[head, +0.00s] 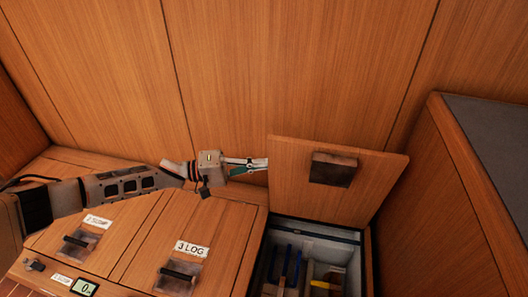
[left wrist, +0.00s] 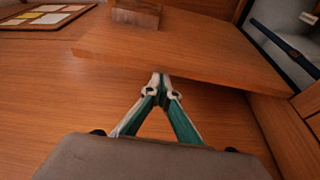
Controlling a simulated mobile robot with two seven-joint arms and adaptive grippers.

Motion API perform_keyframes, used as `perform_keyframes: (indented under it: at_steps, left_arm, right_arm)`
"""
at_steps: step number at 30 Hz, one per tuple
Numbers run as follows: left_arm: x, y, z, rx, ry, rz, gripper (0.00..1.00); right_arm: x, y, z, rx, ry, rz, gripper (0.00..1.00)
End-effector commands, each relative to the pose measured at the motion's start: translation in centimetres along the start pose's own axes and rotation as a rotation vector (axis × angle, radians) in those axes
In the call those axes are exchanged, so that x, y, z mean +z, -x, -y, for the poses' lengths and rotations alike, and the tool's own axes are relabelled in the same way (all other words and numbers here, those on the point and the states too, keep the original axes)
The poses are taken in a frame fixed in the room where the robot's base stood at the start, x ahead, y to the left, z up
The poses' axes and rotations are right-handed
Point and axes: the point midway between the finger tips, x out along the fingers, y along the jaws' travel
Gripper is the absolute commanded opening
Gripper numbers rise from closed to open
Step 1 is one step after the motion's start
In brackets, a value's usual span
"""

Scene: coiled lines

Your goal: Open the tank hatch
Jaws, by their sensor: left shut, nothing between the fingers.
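A square wooden hatch (head: 290,190) with a dark recessed handle (head: 333,169) stands raised over an open compartment (head: 312,235); no label on it is readable. In the left wrist view the hatch (left wrist: 190,55) spans the upper middle, its handle block (left wrist: 136,12) at the top. My right gripper is in neither view.
The compartment holds blue, yellow and other items. A wooden wall (head: 280,70) stands behind, and a dark-topped cabinet (head: 440,200) stands right.

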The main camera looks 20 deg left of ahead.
Motion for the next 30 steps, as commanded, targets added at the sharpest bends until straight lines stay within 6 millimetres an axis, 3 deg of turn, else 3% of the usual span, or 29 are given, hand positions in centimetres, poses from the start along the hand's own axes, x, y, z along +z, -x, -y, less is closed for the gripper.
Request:
perform_keyframes:
  at_steps: [7, 15, 22, 30]
  left_arm:
    - [4.8, 1.6, 0.4, 0.069, -0.182, 0.002, 0.0]
    - [9.0, 3.0, 1.9, 0.131, -0.365, 0.002, 0.0]
    - [10.9, 3.7, 2.6, 0.135, -0.379, 0.002, 0.0]
    - [11.6, 4.0, 3.1, 0.134, -0.38, 0.002, 0.0]
  right_arm:
    - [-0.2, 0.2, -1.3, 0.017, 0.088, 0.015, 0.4]
    - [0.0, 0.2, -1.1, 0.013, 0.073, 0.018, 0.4]
    - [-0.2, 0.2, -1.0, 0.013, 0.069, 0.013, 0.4]
    - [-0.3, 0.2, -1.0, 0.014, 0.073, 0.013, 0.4]
